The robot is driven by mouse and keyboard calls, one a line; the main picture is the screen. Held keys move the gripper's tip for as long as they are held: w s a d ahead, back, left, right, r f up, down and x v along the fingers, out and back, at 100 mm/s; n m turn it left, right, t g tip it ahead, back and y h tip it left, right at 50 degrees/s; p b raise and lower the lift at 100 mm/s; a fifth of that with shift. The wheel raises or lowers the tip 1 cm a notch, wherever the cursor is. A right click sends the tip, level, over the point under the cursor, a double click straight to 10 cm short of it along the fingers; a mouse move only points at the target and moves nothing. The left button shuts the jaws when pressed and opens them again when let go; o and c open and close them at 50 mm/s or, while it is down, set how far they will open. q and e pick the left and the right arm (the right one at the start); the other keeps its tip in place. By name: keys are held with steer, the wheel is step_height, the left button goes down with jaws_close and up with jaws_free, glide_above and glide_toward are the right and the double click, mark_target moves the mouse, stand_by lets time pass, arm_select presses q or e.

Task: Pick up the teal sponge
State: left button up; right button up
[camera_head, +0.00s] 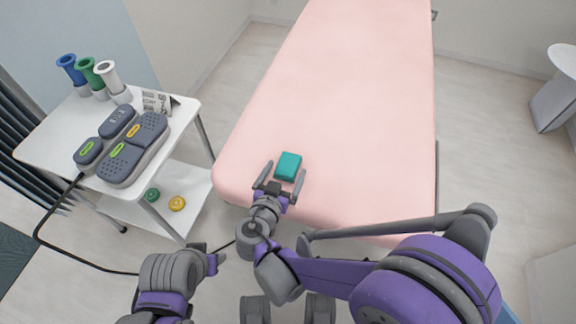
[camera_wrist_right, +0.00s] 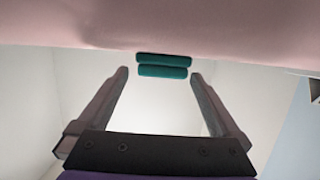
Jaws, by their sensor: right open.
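The teal sponge (camera_head: 288,166) is a small block lying on the pink top of the treatment table (camera_head: 340,90), near its front left corner. My right gripper (camera_head: 280,174) is open, with its fingers pointing at the sponge; the left finger lies left of it and the right finger reaches its near right side. In the right wrist view the sponge (camera_wrist_right: 163,65) shows as two teal bands against the pink surface, just beyond and between the two spread fingertips (camera_wrist_right: 160,80). It is not gripped.
A white trolley (camera_head: 45,140) stands left of the table, holding grey devices (camera_head: 135,150) and blue, green and white cylinders (camera_head: 88,72). A black cable (camera_head: 45,225) hangs from it to the floor. The table top beyond the sponge is clear. A white stand (camera_head: 556,95) is at far right.

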mark_target(286, 168)
steer(key=x, duration=0.4)
steer(key=shift+a+f+b, duration=0.15)
steer(key=shift+b, duration=0.25)
steer(key=c, duration=1.3)
